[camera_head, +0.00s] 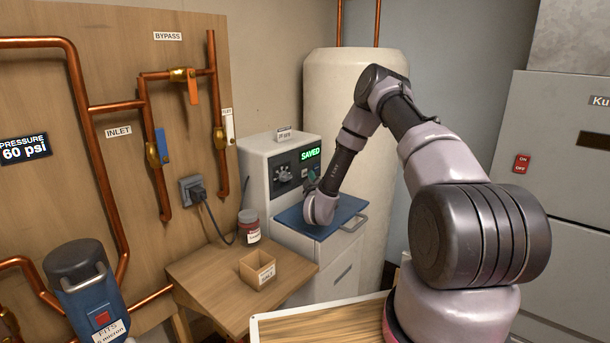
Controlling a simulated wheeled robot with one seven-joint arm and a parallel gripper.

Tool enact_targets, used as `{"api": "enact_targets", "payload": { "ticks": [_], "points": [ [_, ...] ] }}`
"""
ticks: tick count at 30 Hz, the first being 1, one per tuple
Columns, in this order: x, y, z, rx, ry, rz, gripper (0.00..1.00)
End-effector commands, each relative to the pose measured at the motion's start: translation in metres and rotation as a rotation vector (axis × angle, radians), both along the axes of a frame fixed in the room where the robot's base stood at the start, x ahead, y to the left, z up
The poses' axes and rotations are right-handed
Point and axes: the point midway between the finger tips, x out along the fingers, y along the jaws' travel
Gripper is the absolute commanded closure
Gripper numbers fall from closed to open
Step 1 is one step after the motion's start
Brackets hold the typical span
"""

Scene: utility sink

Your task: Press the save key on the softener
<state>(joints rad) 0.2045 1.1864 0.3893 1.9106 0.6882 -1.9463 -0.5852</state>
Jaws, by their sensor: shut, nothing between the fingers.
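The softener (257,165) is a white cabinet with a sloped control panel and a blue lid (292,219) in front. Its display (310,154) reads "SAVED" in green letters. A round dial (284,175) sits on the panel left of the display. Small keys lie below the display, partly covered by my arm's end, and I cannot read their labels. My gripper (312,181) is at the panel just below the display, small and largely hidden by my wrist. It is shut and empty. I cannot tell whether it touches a key.
A small table (205,268) with an open wooden box (257,271) and a lidded jar (249,227) stands left of the softener. A tall pale tank (335,75) is behind it. Copper pipes with valves (190,90) cover the left board. A grey cabinet (555,220) stands right.

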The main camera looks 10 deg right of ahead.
Motion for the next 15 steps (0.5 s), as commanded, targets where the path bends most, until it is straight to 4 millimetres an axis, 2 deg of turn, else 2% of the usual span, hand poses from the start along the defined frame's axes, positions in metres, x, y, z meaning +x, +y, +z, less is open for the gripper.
{"api": "enact_targets", "payload": {
  "ticks": [5, 15],
  "points": [
    [-0.002, -0.002, 0.0, -0.001, 0.001, -0.001, 1.0],
    [-0.028, -0.022, 0.0, 0.0, 0.001, -0.002, 1.0]
  ]
}}
